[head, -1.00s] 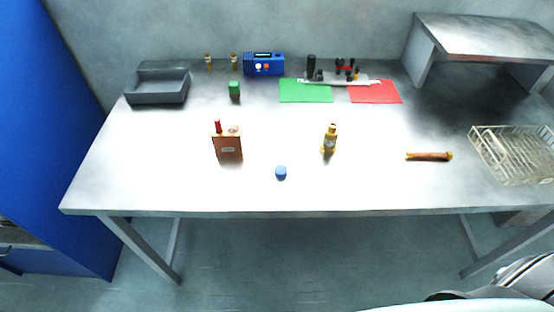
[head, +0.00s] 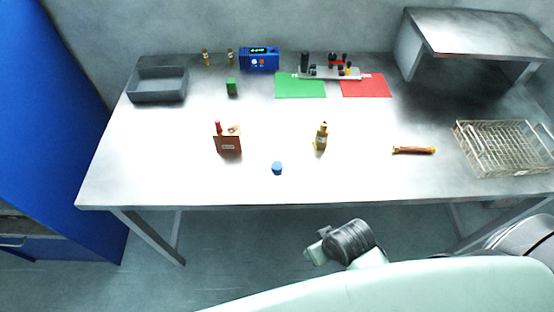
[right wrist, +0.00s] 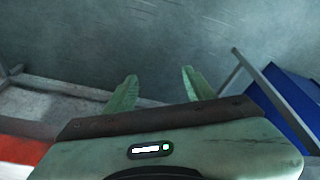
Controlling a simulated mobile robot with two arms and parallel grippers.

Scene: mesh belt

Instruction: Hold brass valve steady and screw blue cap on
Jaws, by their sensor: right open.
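The brass valve (head: 321,137) stands upright on the metal table, right of the middle. The blue cap (head: 277,168) lies on the table near the front edge, apart from the valve and to its lower left. My right gripper (right wrist: 155,90) shows in the right wrist view with two green fingers spread apart and nothing between them. It points toward the floor and is away from the valve and cap. My left gripper is not in view.
A brown box (head: 228,144) with a red top piece stands left of the cap. A brown-and-brass rod (head: 414,150) and a wire basket (head: 500,146) are on the right. A grey tray (head: 157,97), green block (head: 232,87) and blue device (head: 259,60) stand farther back. The front middle is mostly clear.

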